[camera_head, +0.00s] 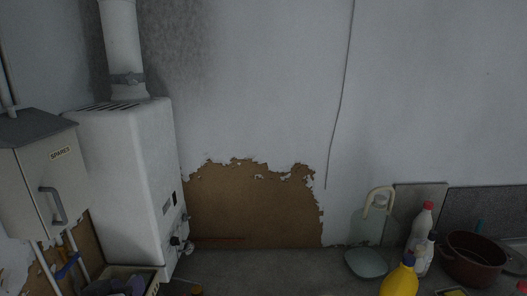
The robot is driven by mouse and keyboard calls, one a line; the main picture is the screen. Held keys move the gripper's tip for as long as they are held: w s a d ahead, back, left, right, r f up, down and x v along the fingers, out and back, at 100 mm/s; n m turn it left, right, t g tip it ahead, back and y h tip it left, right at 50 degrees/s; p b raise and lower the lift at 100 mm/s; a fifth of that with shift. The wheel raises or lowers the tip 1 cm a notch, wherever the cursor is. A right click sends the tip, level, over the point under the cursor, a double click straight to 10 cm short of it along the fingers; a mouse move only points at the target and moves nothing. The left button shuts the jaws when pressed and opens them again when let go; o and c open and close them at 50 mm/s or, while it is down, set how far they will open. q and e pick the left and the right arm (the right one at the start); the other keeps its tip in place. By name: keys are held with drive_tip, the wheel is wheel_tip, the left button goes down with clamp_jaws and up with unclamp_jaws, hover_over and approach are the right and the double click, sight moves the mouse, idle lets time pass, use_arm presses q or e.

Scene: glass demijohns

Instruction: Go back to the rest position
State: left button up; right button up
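Neither of my grippers shows in the head view, and I make out no part of my arms. A clear glass vessel (367,262), which looks like a demijohn, stands on the grey worktop (270,270) at the lower right. A cream curved handle or tube (380,198) rises at its top.
Right of the glass stand a yellow bottle (399,281), a white bottle with a red cap (420,228) and a brown pot (472,258). At left hang a white boiler (130,185) and a grey cabinet (45,185). A crate (152,277) sits below. The middle worktop is mostly clear.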

use_arm(q)
drive_tip(key=s+d+f+m+g+p, duration=0.2)
drive_tip(key=s+f+g, duration=0.3)
drive_tip(key=s+f, duration=0.9)
drive_tip(key=s+d+f+m+g+p, duration=0.2)
drive_tip(key=s+f+g, duration=0.3)
drive_tip(key=s+f, duration=0.9)
drive_tip(key=s+d+p, duration=0.1)
drive_tip(key=s, duration=0.3)
drive_tip(key=shift+s+f, duration=0.3)
